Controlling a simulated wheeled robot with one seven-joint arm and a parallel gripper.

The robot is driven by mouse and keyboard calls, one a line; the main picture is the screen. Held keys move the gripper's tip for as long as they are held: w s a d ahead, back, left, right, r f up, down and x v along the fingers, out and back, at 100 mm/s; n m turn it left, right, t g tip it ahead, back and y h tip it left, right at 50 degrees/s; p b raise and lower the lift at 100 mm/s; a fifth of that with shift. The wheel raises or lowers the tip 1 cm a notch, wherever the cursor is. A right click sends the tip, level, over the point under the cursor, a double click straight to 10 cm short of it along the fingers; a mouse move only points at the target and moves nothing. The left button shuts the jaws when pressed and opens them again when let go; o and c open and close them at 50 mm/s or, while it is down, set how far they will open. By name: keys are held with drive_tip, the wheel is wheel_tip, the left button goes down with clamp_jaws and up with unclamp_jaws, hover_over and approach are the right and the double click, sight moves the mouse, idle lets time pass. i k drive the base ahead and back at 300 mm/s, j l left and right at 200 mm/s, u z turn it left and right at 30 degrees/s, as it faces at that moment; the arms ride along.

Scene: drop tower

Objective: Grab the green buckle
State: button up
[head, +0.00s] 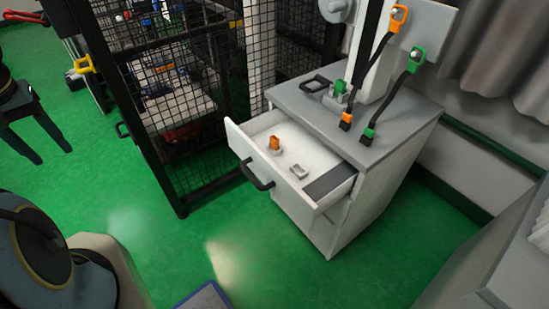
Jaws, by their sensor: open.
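A small green buckle (339,87) stands upright in a grey holder (336,101) on top of the grey-topped cabinet (385,141), beside a white upright post. Two dark straps hang from the post area. One has a green hook (416,57) at its top and a green end piece (368,134) on the cabinet top. The other has an orange hook (398,14) and an orange end piece (346,119). My gripper is not in view. Nothing hides the upper part of the green buckle.
The cabinet's top drawer (322,205) is pulled open, with an orange buckle (274,143) and a small grey piece (298,171) inside. A black mesh cage (180,135) stands left of it. Green floor (160,245) is free in front.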

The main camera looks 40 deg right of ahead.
sight(341, 85)
drive_tip(key=l+z, duration=0.95)
drive_tip(key=l, duration=0.2)
